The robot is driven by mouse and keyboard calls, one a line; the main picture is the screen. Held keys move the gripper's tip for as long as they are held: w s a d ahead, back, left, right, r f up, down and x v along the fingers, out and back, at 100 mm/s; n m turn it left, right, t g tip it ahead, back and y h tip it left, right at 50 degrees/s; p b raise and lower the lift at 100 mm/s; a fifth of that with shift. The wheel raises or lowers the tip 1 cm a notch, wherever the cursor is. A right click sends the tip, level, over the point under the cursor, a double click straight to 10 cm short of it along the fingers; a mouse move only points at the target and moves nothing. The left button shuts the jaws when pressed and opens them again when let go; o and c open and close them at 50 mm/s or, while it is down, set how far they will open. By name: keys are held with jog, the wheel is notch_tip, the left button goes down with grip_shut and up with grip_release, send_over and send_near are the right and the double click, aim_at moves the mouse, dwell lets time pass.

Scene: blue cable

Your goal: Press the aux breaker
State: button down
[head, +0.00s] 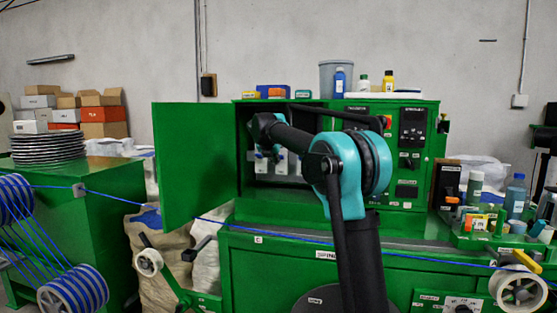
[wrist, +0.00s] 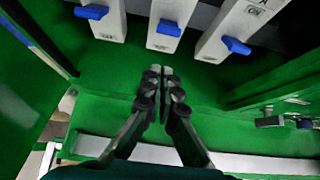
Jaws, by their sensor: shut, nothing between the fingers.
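Three white breakers with blue levers stand in a row in the wrist view: a left breaker (wrist: 108,25), a middle breaker (wrist: 170,12) and a right breaker (wrist: 236,28). The right one carries an "ON" mark. The small labels at their ends are too blurred to read, so I cannot tell which is the aux breaker. My gripper (wrist: 161,72) is shut and empty. In the picture its tips are just below the middle breaker's lever (wrist: 169,28), apart from it. In the head view the breakers (head: 262,166) are partly hidden by my arm, inside the open green cabinet.
The cabinet door (head: 193,165) stands open at the left. A control panel (head: 411,130) with knobs is to the right of the opening. A blue cable (head: 130,198) runs across the front. Bottles (head: 515,190) and small items crowd the right side.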

notch_tip(320, 180, up, 9)
jog(key=shift+w+r, duration=0.2)
jog(key=shift+w, duration=0.15)
jog(key=shift+d, duration=0.1)
